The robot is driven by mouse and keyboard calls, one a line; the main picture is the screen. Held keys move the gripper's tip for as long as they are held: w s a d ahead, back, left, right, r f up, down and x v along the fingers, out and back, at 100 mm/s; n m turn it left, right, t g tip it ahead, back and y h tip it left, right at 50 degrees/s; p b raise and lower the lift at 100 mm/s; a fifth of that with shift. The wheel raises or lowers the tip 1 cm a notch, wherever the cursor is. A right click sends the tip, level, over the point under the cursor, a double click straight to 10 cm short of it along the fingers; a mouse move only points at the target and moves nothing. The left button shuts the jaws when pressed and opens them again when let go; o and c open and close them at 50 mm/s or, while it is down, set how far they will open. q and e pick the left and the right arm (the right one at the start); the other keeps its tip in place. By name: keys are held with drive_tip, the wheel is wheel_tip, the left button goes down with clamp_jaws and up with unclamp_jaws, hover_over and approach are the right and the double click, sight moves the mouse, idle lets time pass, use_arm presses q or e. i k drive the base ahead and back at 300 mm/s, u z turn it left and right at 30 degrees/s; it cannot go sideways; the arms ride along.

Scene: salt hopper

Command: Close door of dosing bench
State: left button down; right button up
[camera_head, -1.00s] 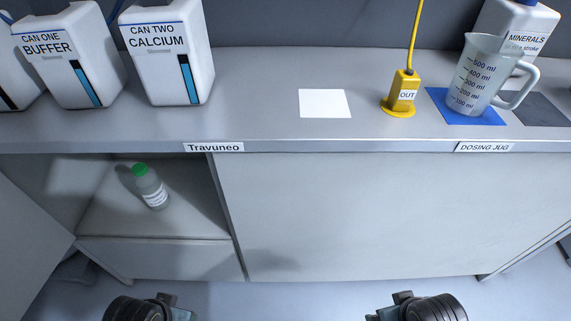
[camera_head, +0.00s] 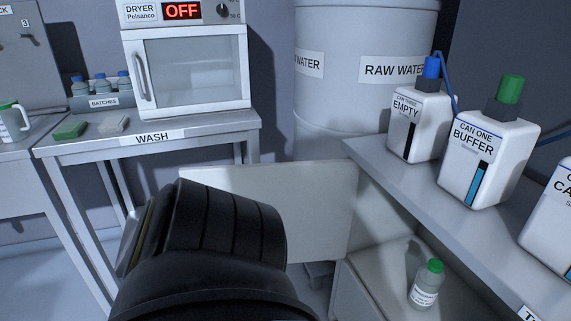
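The door (camera_head: 315,210) of the dosing bench (camera_head: 385,150) stands open. It shows as a pale flat panel swung out to the left of the bench's open compartment (camera_head: 365,272). A grey bottle with a green cap (camera_head: 426,285) stands upright inside the compartment. A large black part of my arm, apparently the left one, rises from the bottom in front of the door and hides its lower left area. I cannot tell whether the arm touches the door. The fingers of my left gripper are not visible. My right gripper is out of the picture.
On the bench top stand the EMPTY can (camera_head: 418,125) and the BUFFER can (camera_head: 487,160). Behind are a RAW WATER barrel (camera_head: 350,100) and the WASH table (camera_head: 215,122) with a dryer (camera_head: 190,70). Some floor (camera_head: 50,275) shows clear at the lower left.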

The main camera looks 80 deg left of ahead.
sight(315, 201)
drive_tip(key=z, duration=1.3)
drive_tip(key=k, duration=1.6)
drive_tip(key=u, duration=2.15)
